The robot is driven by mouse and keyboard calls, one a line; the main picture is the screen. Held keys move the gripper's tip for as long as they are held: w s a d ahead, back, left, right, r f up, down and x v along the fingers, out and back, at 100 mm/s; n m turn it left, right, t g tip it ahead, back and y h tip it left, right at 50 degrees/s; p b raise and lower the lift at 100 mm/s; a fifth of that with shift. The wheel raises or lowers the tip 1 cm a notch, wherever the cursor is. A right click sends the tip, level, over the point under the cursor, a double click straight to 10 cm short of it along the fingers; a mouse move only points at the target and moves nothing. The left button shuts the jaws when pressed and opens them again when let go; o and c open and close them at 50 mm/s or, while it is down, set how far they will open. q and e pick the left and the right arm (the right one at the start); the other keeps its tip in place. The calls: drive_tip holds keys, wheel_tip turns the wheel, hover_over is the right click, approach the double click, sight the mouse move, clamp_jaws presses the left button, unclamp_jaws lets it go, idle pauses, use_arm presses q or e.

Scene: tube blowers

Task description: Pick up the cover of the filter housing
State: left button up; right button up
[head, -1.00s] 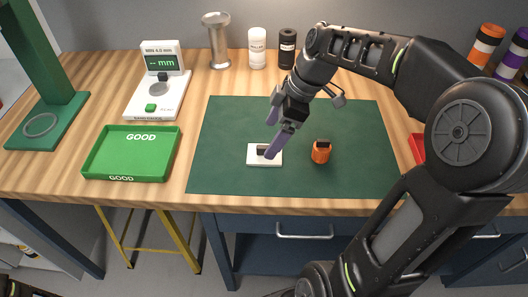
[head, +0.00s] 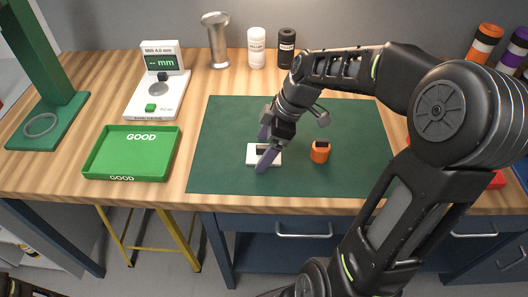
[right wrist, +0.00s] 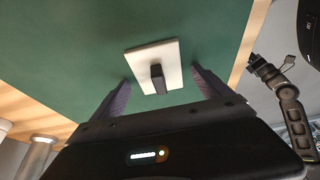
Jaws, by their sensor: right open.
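A small white square plate with a black raised grip, which looks like the cover (head: 276,159), lies flat on the green mat. It also shows in the right wrist view (right wrist: 143,58). My right gripper (head: 264,151) is open just over it, with purple-grey fingers on opposite sides of the black grip. In the right wrist view the gripper (right wrist: 160,76) has nothing between its fingers but the plate and grip beyond. An orange part with a dark top, possibly the filter housing (head: 320,153), stands to the right of the plate. What seems to be my left gripper (right wrist: 262,68) shows small, its jaws unclear.
A green GOOD tray (head: 130,153) lies left of the mat (head: 225,120). A measuring gauge (head: 157,90), a metal column (head: 216,40) and two bottles stand behind. A red tray (head: 497,180) is partly hidden by my right arm. The mat's right part is clear.

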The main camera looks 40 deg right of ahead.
idle(0.4)
drive_tip(key=c, duration=1.5)
